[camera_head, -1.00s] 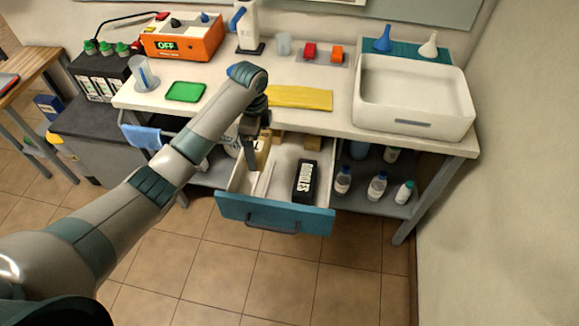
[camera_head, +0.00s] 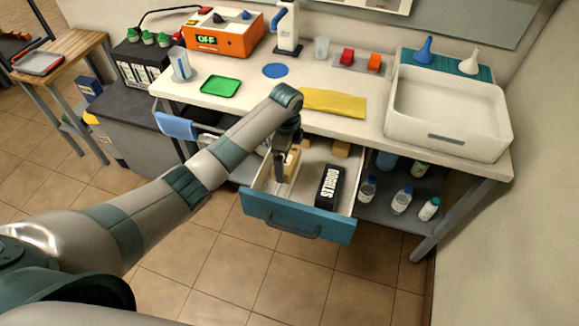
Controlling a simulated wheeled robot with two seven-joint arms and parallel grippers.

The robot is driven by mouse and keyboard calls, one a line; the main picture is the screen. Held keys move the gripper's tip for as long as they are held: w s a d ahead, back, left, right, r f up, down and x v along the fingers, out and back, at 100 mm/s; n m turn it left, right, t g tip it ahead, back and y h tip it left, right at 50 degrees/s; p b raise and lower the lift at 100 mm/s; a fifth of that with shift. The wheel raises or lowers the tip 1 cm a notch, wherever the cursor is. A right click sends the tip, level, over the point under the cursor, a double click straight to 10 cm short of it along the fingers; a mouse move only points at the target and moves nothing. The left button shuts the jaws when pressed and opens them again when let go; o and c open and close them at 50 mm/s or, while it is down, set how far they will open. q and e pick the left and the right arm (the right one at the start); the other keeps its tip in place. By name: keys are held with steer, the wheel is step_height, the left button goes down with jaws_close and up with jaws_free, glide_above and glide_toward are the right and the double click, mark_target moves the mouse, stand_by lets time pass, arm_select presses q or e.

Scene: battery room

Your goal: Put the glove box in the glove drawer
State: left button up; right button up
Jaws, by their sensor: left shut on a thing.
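The blue-fronted drawer (camera_head: 296,216) under the white counter is pulled out and open. My left gripper (camera_head: 282,168) points down inside the drawer's left part, shut on a tan box (camera_head: 293,160), which seems to be the glove box. My gripper and wrist partly cover it, and I cannot tell whether it touches the drawer floor. A black box with white lettering (camera_head: 328,187) lies in the drawer's right part. Another tan block (camera_head: 341,148) shows at the drawer's back. My right gripper is not in view.
The counter holds a yellow cloth (camera_head: 333,103), a green tray (camera_head: 221,86), an orange device (camera_head: 222,36) and a white sink (camera_head: 446,137). Bottles (camera_head: 401,200) stand on the shelf right of the drawer. The floor in front is clear.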

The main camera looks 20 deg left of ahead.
arm_select(q)
steer(key=shift+f, duration=0.4)
steer(key=shift+f, duration=0.25)
step_height(320, 180, down, 4)
steer(key=shift+r+p, duration=0.25)
steer(key=shift+p, duration=0.15)
steer(key=shift+f, duration=0.1)
steer(key=shift+f, duration=0.55)
